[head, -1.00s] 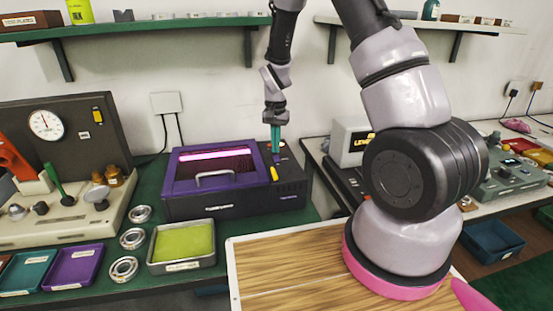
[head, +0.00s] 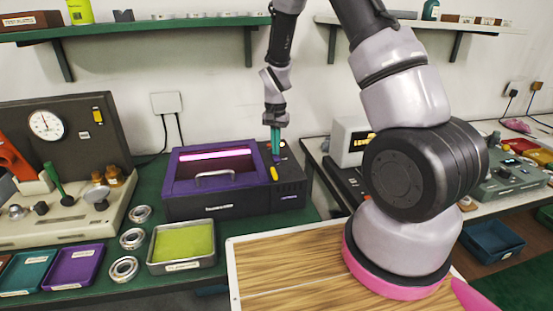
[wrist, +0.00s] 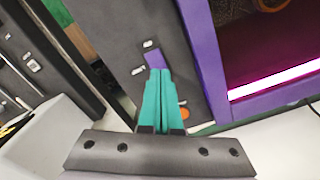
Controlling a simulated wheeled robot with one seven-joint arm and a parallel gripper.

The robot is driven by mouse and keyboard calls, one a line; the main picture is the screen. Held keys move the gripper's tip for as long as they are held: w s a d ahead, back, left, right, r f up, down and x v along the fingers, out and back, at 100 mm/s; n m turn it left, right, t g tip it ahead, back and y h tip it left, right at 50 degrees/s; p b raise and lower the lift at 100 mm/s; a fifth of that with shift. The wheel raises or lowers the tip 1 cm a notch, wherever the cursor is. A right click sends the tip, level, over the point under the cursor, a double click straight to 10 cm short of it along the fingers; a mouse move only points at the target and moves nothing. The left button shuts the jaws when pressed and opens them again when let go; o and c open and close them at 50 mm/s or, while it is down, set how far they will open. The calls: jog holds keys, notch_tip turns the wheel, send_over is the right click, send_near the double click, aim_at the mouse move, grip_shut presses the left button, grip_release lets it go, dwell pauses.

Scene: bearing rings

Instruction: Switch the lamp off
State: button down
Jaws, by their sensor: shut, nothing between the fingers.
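The lamp is a glowing pink-white tube (head: 215,154) inside a purple-and-black box (head: 240,207) on the green bench. It is lit and also shows bright in the wrist view (wrist: 277,79). The box's dark control panel (head: 289,172) is on its right side. My gripper (head: 276,152) has teal fingers, shut and empty, pointing down at the back part of this panel. In the wrist view, the fingertips (wrist: 158,72) overlap a small purple piece (wrist: 153,58) on the panel; I cannot tell whether they touch it. An orange button (wrist: 184,113) is partly hidden beside the fingers.
A grey-white display unit (head: 350,140) stands to the right. A shelf (head: 150,25) hangs above, left of my arm.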

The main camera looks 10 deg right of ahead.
jog(key=shift+f, duration=0.6)
jog(key=shift+r, duration=3.5)
